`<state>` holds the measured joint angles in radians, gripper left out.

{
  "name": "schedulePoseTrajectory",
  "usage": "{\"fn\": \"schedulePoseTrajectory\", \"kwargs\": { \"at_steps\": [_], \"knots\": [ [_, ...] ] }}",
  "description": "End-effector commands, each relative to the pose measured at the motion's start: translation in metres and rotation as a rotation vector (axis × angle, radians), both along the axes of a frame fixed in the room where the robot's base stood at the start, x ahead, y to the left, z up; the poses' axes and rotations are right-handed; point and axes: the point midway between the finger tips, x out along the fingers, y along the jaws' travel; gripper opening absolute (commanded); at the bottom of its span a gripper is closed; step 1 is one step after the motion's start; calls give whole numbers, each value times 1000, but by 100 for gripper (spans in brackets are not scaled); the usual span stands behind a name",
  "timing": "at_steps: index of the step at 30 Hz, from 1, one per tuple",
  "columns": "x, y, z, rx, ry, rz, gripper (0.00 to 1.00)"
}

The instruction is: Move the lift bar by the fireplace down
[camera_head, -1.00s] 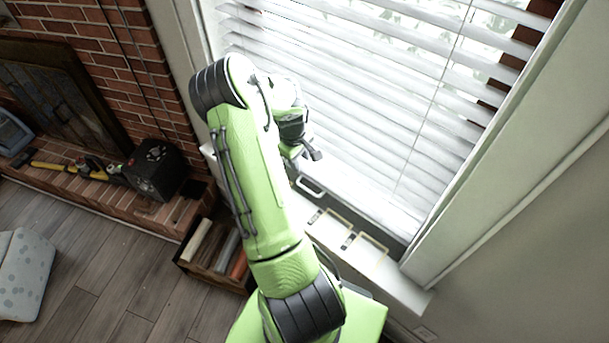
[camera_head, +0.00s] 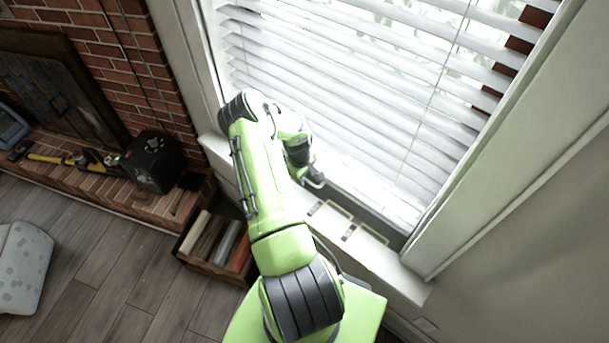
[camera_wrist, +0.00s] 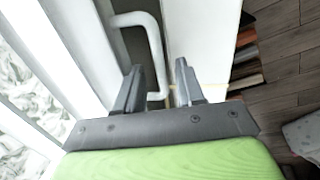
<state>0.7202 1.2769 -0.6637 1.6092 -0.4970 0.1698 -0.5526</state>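The lift bar (camera_wrist: 155,45) is a white bent handle in the wrist view, on the grey strip at the foot of the window. In the wrist view, my gripper (camera_wrist: 158,66) is open, with one dark finger on each side of the bar's lower stretch. A gap shows between the bar and each finger, and I cannot tell how far the fingertips are from it in depth. In the head view, my gripper (camera_head: 314,182) is low at the window, and the bar is hidden behind it.
White blinds (camera_head: 370,100) hang over the window above the sill (camera_head: 385,270). A wooden crate (camera_head: 205,262) with rolled items stands on the floor left of my arm. A black box (camera_head: 153,163) and a yellow-handled tool (camera_head: 52,158) lie on the brick hearth (camera_head: 150,208).

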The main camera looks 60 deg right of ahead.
Motion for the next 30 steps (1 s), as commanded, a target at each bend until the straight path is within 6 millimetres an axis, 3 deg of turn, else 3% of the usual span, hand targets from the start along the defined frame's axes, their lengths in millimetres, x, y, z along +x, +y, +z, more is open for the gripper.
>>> {"fn": "schedulePoseTrajectory", "kwargs": {
  "at_steps": [1, 9, 20, 30],
  "knots": [
    [0, 0, 0, 0, 0, 0, 38],
    [0, 0, 0, 0, 1, 0, 0],
    [0, 0, -1, 0, 1, 0, 0],
    [0, 1, -46, 1, 1, 0, 0]
  ]
}}
